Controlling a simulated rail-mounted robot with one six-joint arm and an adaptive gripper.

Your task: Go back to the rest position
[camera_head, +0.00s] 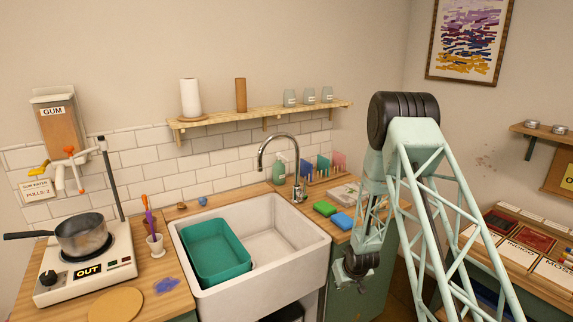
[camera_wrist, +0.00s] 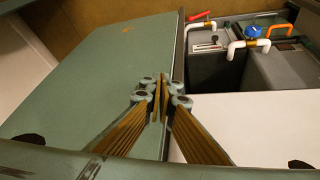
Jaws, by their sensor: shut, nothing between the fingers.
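My gripper (camera_wrist: 162,88) is shut and empty in the wrist view, its fingertips together. Below it in that view are a green panel (camera_wrist: 100,75) and a white surface (camera_wrist: 270,120). In the head view my arm stands right of the sink, and my gripper (camera_head: 350,284) hangs low at the counter's right front edge, small and dark. It appears apart from the sink.
A white sink (camera_head: 285,245) holds a teal tub (camera_head: 215,250). A green sponge (camera_head: 325,208) and a blue one (camera_head: 342,221) lie on the counter near my arm. A hotplate with a pan (camera_head: 82,236) stands left. A pigment table (camera_head: 530,265) is at right.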

